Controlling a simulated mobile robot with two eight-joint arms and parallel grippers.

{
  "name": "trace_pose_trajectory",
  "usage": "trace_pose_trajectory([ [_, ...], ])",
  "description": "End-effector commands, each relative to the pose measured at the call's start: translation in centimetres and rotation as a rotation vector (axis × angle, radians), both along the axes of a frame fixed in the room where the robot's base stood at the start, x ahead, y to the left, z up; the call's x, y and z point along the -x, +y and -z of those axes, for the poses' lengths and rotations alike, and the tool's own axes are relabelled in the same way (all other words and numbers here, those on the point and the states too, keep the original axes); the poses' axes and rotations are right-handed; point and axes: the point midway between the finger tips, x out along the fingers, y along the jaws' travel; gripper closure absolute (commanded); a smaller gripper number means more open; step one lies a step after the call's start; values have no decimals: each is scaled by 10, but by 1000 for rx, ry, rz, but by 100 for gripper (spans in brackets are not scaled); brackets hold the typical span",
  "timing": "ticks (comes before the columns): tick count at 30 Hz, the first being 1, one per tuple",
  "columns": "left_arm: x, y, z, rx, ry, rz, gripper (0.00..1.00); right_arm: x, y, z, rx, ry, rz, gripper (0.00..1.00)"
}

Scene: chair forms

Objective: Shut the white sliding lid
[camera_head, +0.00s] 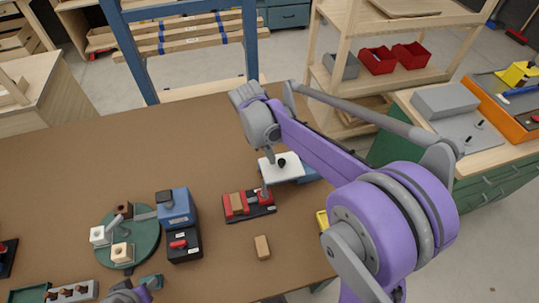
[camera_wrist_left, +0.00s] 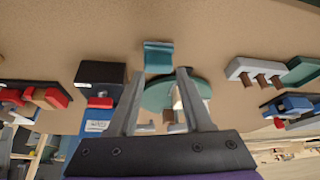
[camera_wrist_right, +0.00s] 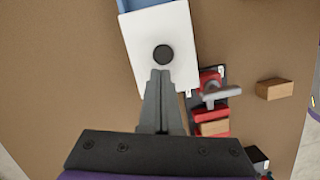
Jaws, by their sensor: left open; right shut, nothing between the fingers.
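The white sliding lid (camera_head: 286,172) with its black knob (camera_head: 282,162) lies toward the right edge of the brown table. A strip of its blue box (camera_head: 310,173) shows uncovered at the lid's right end. In the right wrist view the lid (camera_wrist_right: 178,35) fills the upper middle, and blue (camera_wrist_right: 145,4) shows beyond its far end. My right gripper (camera_wrist_right: 161,74) is shut and empty, its tips just short of the knob in that view; contact cannot be told. My left gripper (camera_wrist_left: 161,75) is open and empty near the green disc (camera_wrist_left: 160,92).
A red clamp block (camera_head: 248,206) sits close to the lid. A wooden block (camera_head: 262,247) lies nearer the front. Blue and black boxes (camera_head: 176,208) stand left of these, beside the round green fixture (camera_head: 145,238). The table's back left is clear.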

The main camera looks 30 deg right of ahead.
Motion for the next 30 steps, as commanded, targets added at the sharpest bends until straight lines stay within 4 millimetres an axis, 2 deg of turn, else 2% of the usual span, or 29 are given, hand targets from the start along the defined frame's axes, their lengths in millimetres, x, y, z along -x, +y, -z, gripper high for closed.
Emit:
trace_pose_trajectory([
  [2,0,0,1,0,0,0,50,2,-10,0,1,1,3,100],
  [10,1,0,4,0,2,0,50,19,-78,0,2,0,8,100],
  [15,1,0,5,0,2,0,50,25,-103,0,1,0,4,100],
  [30,1,0,5,0,2,0,50,25,-106,0,3,1,0,100],
])
